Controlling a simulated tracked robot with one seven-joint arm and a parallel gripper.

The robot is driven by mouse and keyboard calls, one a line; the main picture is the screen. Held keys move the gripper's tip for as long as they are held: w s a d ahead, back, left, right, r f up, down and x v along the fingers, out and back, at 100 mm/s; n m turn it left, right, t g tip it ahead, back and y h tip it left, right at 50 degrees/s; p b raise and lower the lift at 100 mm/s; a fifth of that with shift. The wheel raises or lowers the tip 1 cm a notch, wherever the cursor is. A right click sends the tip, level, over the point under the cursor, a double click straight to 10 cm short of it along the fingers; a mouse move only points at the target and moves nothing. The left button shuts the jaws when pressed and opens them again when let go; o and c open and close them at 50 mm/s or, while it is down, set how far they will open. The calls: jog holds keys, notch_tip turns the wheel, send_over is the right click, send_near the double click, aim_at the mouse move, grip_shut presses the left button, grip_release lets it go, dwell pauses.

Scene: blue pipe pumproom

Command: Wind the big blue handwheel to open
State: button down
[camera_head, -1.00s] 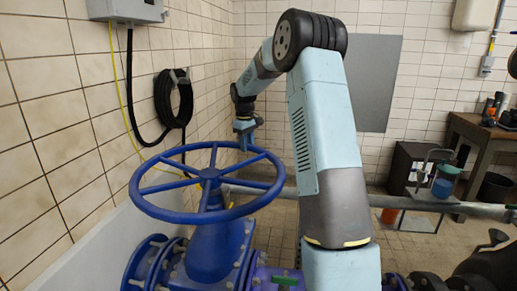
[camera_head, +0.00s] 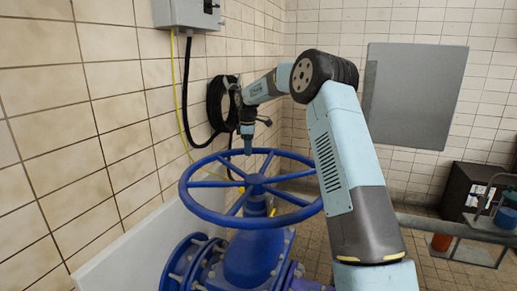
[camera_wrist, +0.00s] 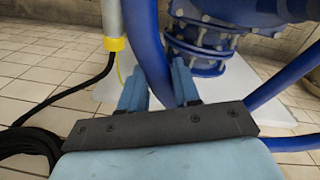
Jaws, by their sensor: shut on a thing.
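The big blue handwheel (camera_head: 190,188) lies level on top of a blue valve body (camera_head: 252,256) in the head view, with several spokes running to its hub. My gripper (camera_head: 248,148) is at the far side of the wheel, pointing down at the rim. In the wrist view the rim (camera_wrist: 148,50) runs between the two blue fingers of my gripper (camera_wrist: 159,82), which are shut on it. A spoke (camera_wrist: 285,82) shows at the right of the wrist view. The valve's bolted flange (camera_wrist: 195,48) is below the wheel.
A tiled wall (camera_head: 120,110) stands close on the left, with a coiled black hose (camera_head: 217,103) and a grey box (camera_head: 188,12). A yellow cable (camera_head: 180,100) hangs near the wheel. A grey panel (camera_head: 412,95) is on the back wall.

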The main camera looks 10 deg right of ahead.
jog(key=shift+a+r+n, duration=0.15)
jog(key=shift+a+n, duration=0.45)
jog(key=shift+a, duration=0.65)
jog(key=c, duration=0.8)
grip_release()
notch_tip(320, 180, up, 14)
jog(key=s, duration=0.1)
jog(key=shift+f, duration=0.2)
jog(key=shift+a, duration=0.1)
